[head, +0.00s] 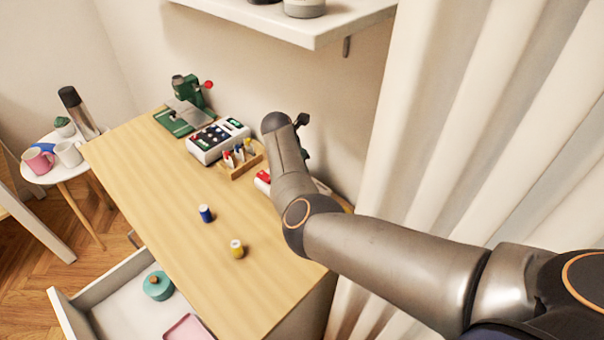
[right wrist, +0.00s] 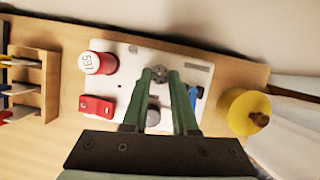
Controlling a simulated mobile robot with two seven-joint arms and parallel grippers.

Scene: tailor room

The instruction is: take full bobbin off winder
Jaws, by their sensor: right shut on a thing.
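The winder is a white base plate (right wrist: 128,62) on the table in the right wrist view. It carries a red-sided round part (right wrist: 100,64) with a pale top, a red block (right wrist: 97,106) and a blue lever (right wrist: 194,96). My right gripper (right wrist: 161,76) has its green fingers over the plate, shut on a small grey round bobbin (right wrist: 160,73) with holes in its face. I cannot tell whether the bobbin is still on its spindle. A grey round part (right wrist: 153,116) shows between the fingers. In the head view my right arm hides most of the winder (head: 263,177). My left gripper is not in view.
A yellow round tin (right wrist: 245,112) stands right of the winder. A wooden rack (head: 242,165), a white control box (head: 217,139) and a green machine (head: 187,97) line the back. Blue (head: 205,213) and yellow (head: 237,249) spools stand in front. An open drawer (head: 110,275) juts out.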

